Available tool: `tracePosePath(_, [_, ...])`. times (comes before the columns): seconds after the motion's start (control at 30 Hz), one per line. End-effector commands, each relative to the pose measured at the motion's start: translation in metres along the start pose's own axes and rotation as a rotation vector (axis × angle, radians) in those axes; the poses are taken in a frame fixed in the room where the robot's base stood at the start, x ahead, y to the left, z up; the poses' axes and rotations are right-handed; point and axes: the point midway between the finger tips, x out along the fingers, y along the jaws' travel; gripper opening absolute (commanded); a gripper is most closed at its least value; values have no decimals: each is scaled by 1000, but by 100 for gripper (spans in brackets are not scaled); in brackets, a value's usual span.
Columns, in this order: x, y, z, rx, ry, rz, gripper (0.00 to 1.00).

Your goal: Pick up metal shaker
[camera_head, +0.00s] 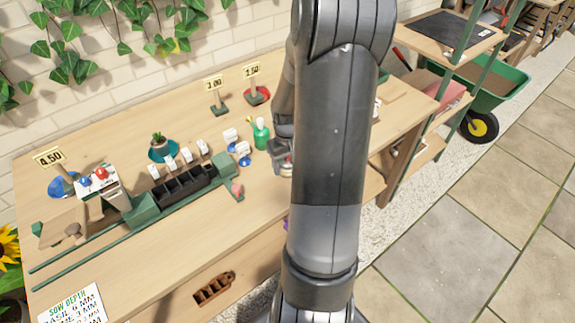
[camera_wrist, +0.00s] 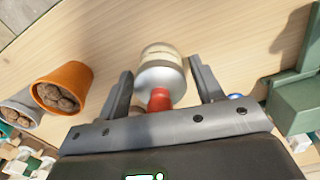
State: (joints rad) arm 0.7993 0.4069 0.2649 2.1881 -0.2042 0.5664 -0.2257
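A metal shaker (camera_wrist: 161,76), a silvery cylinder with a pale band and a red end, is in the wrist view at top centre. My gripper (camera_wrist: 160,68) is open with its two fingers on either side of the shaker. Gaps show between the shaker and both fingers. In the head view my gripper (camera_head: 284,160) is partly hidden behind my arm, over the right part of the wooden bench. I cannot make out the shaker there.
In the wrist view an orange pot (camera_wrist: 70,82) of brown lumps and a paler pot (camera_wrist: 22,108) stand at left. A green object (camera_wrist: 298,98) is at right. In the head view a green bottle (camera_head: 261,133) and a black tray (camera_head: 185,185) stand on the bench (camera_head: 120,270).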

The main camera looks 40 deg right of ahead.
Motion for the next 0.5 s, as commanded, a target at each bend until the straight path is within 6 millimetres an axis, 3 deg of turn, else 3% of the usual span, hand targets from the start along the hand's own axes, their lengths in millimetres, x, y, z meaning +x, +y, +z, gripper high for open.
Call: tracePosePath(0.5, [0,0,0,0,0,0,21])
